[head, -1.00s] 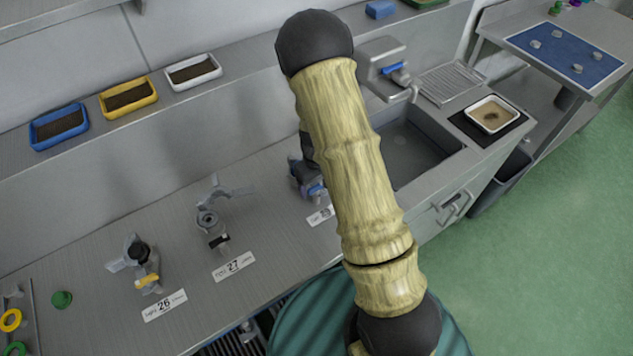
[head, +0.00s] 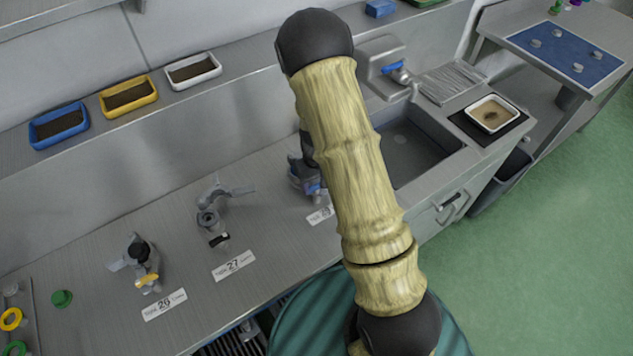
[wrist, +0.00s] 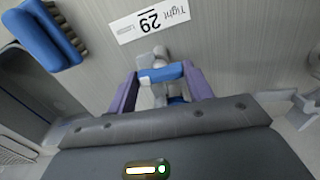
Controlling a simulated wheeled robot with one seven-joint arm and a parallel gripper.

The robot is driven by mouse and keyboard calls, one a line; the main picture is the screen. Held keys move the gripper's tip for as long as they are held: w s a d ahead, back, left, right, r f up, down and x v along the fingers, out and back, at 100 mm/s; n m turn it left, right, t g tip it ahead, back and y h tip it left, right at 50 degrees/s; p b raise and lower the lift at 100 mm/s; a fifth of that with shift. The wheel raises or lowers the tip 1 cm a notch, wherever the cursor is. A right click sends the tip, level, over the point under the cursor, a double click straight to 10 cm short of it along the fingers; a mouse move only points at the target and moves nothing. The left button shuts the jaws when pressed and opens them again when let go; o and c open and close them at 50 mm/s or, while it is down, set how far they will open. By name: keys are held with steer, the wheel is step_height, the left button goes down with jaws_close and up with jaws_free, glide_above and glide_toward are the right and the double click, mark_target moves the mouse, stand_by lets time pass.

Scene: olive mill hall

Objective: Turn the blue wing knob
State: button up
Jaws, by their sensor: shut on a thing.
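My arm hides much of the gripper and fitting there, so I cannot make out the knob's angle in that view.
Fittings with a black knob (head: 219,240) and a yellow knob (head: 147,281) stand left on the counter. The sink (head: 412,150) lies to the right. A blue ridged object (wrist: 42,35) is near my gripper. Trays line the back shelf.

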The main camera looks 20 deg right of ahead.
steer(key=m, duration=0.4)
steer(key=shift+m, duration=0.4)
steer(key=m, duration=0.4)
steer(key=shift+r+p, duration=0.1)
steer(key=shift+p, duration=0.25)
steer(key=m+p, duration=0.1)
steer(key=m, duration=0.4)
steer(key=m+p, duration=0.1)
steer(key=m, duration=0.3)
steer(key=shift+m, duration=0.3)
steer(key=m+p, duration=0.2)
steer(key=m, duration=0.2)
steer(key=m+p, duration=0.2)
steer(key=m, duration=0.2)
steer(key=shift+r, duration=0.1)
steer(key=m+p, duration=0.2)
steer(key=m, duration=0.2)
steer(key=shift+w+m, duration=0.1)
steer(key=shift+m, duration=0.2)
steer(key=shift+m+p, duration=1.2)
steer(key=shift+m, duration=0.7)
